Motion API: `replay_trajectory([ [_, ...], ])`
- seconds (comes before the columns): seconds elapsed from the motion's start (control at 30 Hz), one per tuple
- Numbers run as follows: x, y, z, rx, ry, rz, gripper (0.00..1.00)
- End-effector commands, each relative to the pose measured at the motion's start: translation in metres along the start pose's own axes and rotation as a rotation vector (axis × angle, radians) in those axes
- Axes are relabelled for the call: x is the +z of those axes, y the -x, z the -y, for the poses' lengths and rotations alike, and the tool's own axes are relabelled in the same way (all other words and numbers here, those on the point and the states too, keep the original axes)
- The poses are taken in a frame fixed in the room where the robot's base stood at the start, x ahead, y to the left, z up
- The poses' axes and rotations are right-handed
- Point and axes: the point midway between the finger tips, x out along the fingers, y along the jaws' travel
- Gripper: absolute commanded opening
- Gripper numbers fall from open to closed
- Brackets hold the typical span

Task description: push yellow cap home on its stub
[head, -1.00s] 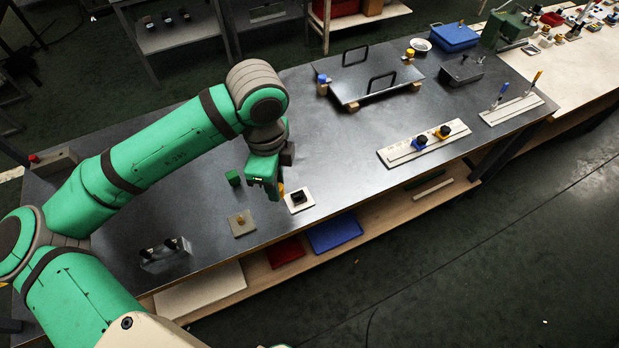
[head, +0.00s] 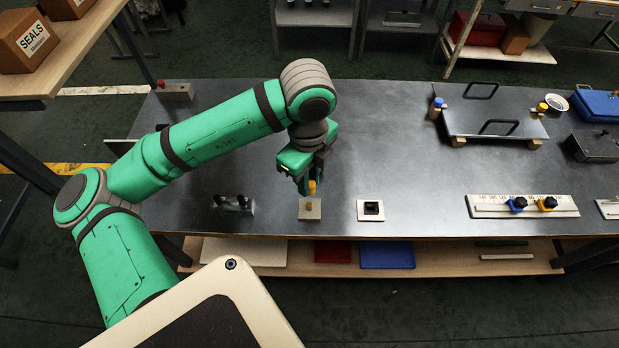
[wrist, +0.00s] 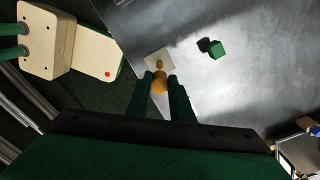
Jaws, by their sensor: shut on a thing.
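The yellow cap (head: 312,187) is held between the fingertips of my gripper (head: 308,184), which is shut on it. In the wrist view the cap (wrist: 159,83) sits between the two dark green fingers. The stub (wrist: 159,63) is a small brass-coloured peg standing on a beige square plate (head: 310,214). In the head view the cap is just above the plate and largely covers the line to the stub. In the wrist view the stub shows just beyond the cap, apart from it in the picture. The exact gap in height cannot be told.
A white plate with a black square socket (head: 371,209) lies to the right. A holder with dark pegs (head: 233,204) stands to the left. The table's front edge is close.

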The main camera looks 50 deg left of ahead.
Motion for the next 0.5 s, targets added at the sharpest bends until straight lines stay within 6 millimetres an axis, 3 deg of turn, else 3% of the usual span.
replay_trajectory([
  [0.5,0.000,-0.041,0.000,0.000,0.001,-0.002,0.00],
])
